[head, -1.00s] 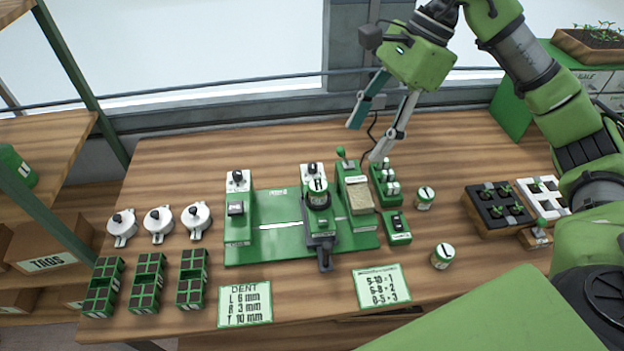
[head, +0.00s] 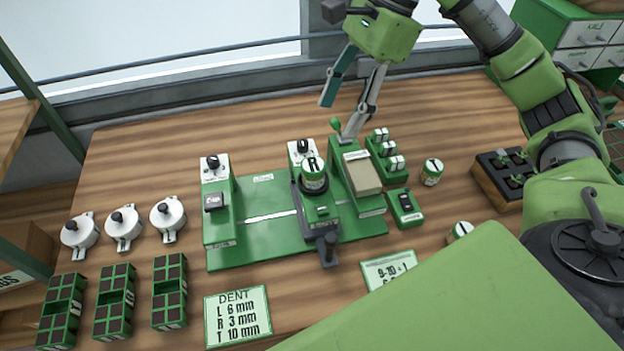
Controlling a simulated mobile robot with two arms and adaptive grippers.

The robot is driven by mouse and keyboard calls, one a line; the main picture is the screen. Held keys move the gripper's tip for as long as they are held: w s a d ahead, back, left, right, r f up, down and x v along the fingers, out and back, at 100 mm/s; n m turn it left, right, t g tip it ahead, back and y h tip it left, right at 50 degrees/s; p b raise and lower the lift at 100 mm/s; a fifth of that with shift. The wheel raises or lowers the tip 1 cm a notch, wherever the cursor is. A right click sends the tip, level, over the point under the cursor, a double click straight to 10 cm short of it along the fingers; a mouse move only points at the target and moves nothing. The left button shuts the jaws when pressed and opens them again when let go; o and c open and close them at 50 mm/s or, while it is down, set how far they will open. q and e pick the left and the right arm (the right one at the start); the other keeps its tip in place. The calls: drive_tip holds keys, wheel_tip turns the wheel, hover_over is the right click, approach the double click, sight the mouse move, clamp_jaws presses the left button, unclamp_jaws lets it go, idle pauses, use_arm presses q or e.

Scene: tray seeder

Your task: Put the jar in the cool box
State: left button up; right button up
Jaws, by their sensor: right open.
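A small green jar with a white lid marked R (head: 313,172) sits upright on the dark holder of the green machine. Two similar jars stand on the bench to its right, one (head: 432,172) near the small green rack and one (head: 460,230) partly hidden at the front. I cannot tell which one is the task's jar. No cool box can be made out. My right gripper (head: 340,116) is open and empty, its fingers spread above the back of the bench, behind the machine. My left gripper is out of view.
The green machine (head: 270,252) fills the bench's middle. Several white lidded pots (head: 122,230) and green seed trays (head: 115,305) stand at left. A black seedling tray (head: 500,172) is at right, near a green drawer cabinet (head: 585,38). Bare bench lies at back left.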

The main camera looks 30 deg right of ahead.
sight(315, 164)
drive_tip(key=p+x, duration=0.1)
drive_tip(key=x, duration=0.7)
drive_tip(key=shift+a+f+p, duration=0.2)
drive_tip(key=shift+f+p, duration=0.1)
drive_tip(key=shift+f, duration=0.2)
drive_tip(key=shift+a+f+p, duration=0.15)
drive_tip(key=shift+f+p, duration=0.15)
drive_tip(key=shift+p, duration=0.05)
drive_tip(key=p+x, duration=0.1)
drive_tip(key=x, duration=0.2)
drive_tip(key=shift+w+a+f+p, duration=0.1)
drive_tip(key=shift+f+p, duration=0.2)
drive_tip(key=shift+p, duration=0.05)
drive_tip(key=shift+a+f, duration=0.15)
drive_tip(key=shift+f, duration=0.25)
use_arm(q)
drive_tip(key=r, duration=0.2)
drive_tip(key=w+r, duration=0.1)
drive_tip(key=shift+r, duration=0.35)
use_arm(e)
drive_tip(key=shift+c, duration=0.4)
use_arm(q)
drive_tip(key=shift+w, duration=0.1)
use_arm(e)
drive_tip(key=c, duration=1.2)
